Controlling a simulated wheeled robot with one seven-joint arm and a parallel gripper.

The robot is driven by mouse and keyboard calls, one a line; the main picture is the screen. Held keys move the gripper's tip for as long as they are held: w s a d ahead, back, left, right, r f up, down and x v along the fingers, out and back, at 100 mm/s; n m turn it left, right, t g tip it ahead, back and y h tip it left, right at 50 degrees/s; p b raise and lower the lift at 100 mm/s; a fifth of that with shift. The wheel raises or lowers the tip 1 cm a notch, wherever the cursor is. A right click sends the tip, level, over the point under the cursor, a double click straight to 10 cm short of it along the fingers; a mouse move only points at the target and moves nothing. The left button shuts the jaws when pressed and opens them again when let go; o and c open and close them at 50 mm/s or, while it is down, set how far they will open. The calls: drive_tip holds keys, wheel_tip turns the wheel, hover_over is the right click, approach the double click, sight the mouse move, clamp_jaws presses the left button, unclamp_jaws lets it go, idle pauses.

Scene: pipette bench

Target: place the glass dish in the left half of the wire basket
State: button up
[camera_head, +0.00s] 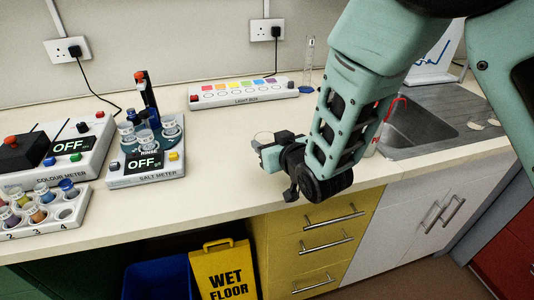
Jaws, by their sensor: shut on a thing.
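My gripper (268,150) is over the bench near its front edge, right of the salt meter. It is shut on a small round piece with a pale, see-through middle and a dark rim, which looks like the glass dish (264,138). My gripper hides part of the dish's lower side. No wire basket shows in this view.
The salt meter (147,165) with several vials, the colour meter (60,145) and a vial rack (45,212) stand left. The light box (243,94) and a glass cylinder (308,62) stand behind. A sink (415,125) is right. Bare bench (215,190) lies left of my gripper.

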drive_tip(key=shift+f, duration=2.55)
drive_tip(key=shift+f, duration=0.2)
drive_tip(key=o, duration=1)
drive_tip(key=shift+c, duration=0.2)
drive_tip(key=shift+r, duration=0.1)
drive_tip(key=shift+r+p, duration=0.2)
drive_tip(key=shift+p, duration=0.15)
drive_tip(key=v, duration=1)
drive_tip(key=shift+s+d+r, duration=0.15)
drive_tip(key=shift+s+r, duration=0.05)
drive_tip(key=shift+s, duration=0.05)
drive_tip(key=shift+s+d+p, duration=0.35)
drive_tip(key=shift+s+p, duration=0.1)
drive_tip(key=shift+s, duration=0.2)
